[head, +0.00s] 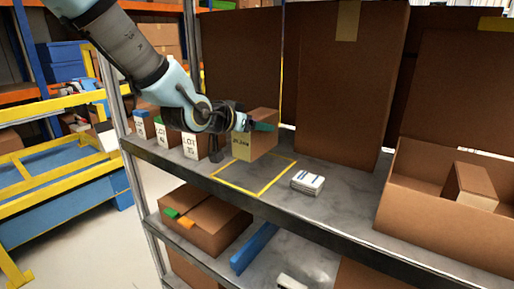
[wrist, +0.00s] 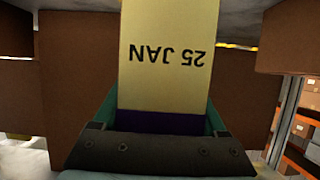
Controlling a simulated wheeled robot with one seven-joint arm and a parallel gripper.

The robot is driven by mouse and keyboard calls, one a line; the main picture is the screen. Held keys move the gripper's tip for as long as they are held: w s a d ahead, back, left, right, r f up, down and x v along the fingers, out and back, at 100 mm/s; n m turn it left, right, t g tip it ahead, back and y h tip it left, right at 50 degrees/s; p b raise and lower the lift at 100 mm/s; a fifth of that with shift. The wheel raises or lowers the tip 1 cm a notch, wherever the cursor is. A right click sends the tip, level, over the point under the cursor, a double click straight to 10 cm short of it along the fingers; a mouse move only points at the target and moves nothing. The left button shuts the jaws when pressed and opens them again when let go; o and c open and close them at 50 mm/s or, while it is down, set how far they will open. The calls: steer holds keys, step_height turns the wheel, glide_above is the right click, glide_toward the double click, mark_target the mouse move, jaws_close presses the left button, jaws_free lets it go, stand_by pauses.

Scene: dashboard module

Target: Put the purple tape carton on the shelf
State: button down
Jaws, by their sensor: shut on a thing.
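The carton (head: 265,142) is a small brown box with a pale label; in the wrist view the label (wrist: 168,60) reads "25 JAN" upside down. A purple band (wrist: 165,122) shows at its near end in the wrist view. My gripper (wrist: 160,118) is shut on the carton, one green finger at each side. In the head view my gripper (head: 258,126) holds it over the shelf (head: 330,205), at the back of a yellow outlined rectangle (head: 263,192). I cannot tell whether its underside touches the shelf.
Several cartons with LOT labels (head: 193,146) stand left of the outline. A small white stack (head: 307,182) lies just right of it. Tall brown boxes (head: 340,85) stand behind. An open box (head: 420,205) with a small carton (head: 470,187) is at the right. The outline's inside is bare.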

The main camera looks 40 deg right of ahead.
mark_target(241, 142)
steer(key=shift+f+p, duration=0.3)
steer(key=shift+f, duration=2.25)
steer(key=shift+f, duration=0.15)
jaws_free()
steer(key=shift+r, duration=0.2)
steer(key=b+v, duration=0.1)
steer(key=v, duration=1.1)
steer(key=shift+f, duration=0.15)
